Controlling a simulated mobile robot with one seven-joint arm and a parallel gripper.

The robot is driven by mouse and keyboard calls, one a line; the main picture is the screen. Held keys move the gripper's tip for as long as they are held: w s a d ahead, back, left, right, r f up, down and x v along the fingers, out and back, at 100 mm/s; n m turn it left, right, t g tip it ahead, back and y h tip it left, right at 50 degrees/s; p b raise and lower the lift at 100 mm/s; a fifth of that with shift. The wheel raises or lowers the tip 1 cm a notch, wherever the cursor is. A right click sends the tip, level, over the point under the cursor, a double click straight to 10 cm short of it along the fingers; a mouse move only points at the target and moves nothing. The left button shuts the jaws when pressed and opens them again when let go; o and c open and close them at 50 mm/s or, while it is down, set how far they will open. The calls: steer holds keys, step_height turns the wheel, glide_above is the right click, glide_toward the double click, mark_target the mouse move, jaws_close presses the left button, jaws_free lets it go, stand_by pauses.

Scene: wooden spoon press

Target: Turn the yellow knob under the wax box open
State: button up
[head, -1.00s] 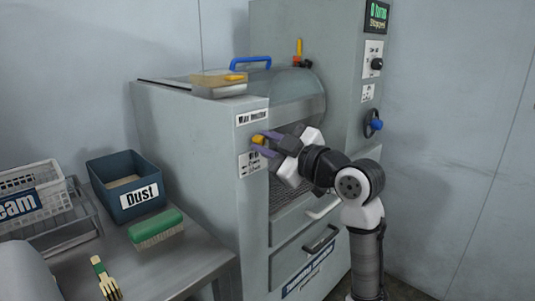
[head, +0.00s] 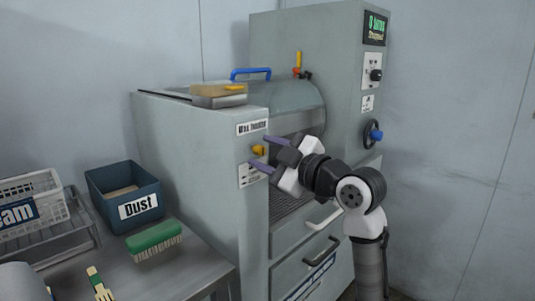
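The yellow knob (head: 258,150) sits on the front face of the grey press (head: 195,160), between an upper label (head: 252,127) and a lower label (head: 248,175). The wax box (head: 218,96) rests on top of the press above it, with a yellow piece on its lid. My gripper (head: 264,154) is open, its two purple fingers spread, one above and one below the knob's level. The fingertips are close to the knob on its right side. Whether they touch it is unclear. Nothing is held.
A blue Dust bin (head: 150,187), a green brush (head: 154,237) and a white basket (head: 35,195) stand on the metal table (head: 185,265) at left. A blue-handled wheel (head: 374,134) and drawer handles (head: 322,253) are on the press near my arm.

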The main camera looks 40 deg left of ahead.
steer(key=s+d+b, duration=0.1)
steer(key=d, duration=1.2)
steer(key=shift+d+f, duration=0.3)
steer(key=shift+d, duration=0.1)
